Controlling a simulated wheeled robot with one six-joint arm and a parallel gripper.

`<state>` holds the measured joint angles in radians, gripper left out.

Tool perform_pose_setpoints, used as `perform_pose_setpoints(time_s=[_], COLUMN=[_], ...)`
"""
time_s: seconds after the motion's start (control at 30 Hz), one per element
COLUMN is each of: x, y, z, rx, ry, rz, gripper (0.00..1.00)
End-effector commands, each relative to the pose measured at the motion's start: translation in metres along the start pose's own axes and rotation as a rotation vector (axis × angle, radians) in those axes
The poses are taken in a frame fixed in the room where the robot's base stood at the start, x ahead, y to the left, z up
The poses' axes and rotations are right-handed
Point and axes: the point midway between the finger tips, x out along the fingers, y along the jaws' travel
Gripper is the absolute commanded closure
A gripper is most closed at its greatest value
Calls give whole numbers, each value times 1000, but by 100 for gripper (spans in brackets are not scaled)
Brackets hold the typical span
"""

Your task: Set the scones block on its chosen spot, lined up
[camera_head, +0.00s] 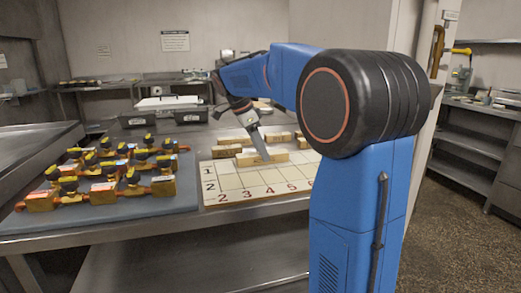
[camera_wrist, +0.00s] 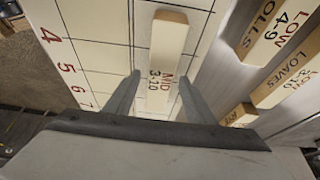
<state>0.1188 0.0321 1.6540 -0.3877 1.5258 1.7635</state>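A long wooden block (camera_wrist: 168,45) marked "MID 3-10" lies on the numbered grid board (camera_wrist: 95,20). In the head view the block (camera_head: 275,156) lies across the upper middle of the board (camera_head: 222,197). No product name on it is readable, so I cannot tell whether it is the scones block. My gripper (camera_wrist: 160,76) has one finger on each side of the block, with a small gap visible at the left finger. In the head view my gripper (camera_head: 262,148) reaches down to the block. The block's near end is partly hidden.
Other wooden blocks, one marked "ROLLS LOW 4-9" (camera_wrist: 268,32) and one "LOAVES LOW 3-10" (camera_wrist: 288,75), lie beside the board. Grey cases (camera_head: 165,113) stand behind. The board's front cells look empty.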

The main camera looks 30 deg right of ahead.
Motion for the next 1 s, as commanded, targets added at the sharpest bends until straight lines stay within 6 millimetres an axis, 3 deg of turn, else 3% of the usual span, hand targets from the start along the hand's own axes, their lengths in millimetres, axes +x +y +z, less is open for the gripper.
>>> perform_pose_setpoints(time_s=[0.23,0.37,0.8,1.0], x=[-3,-15,-95,-116], y=[0,0,-1,-1], z=[-1,-1,-1,-1], rx=[0,0,-1,-1], ry=[0,0,0,0], rz=[-1,-2,-2,-1], gripper=[50,50,50,50])
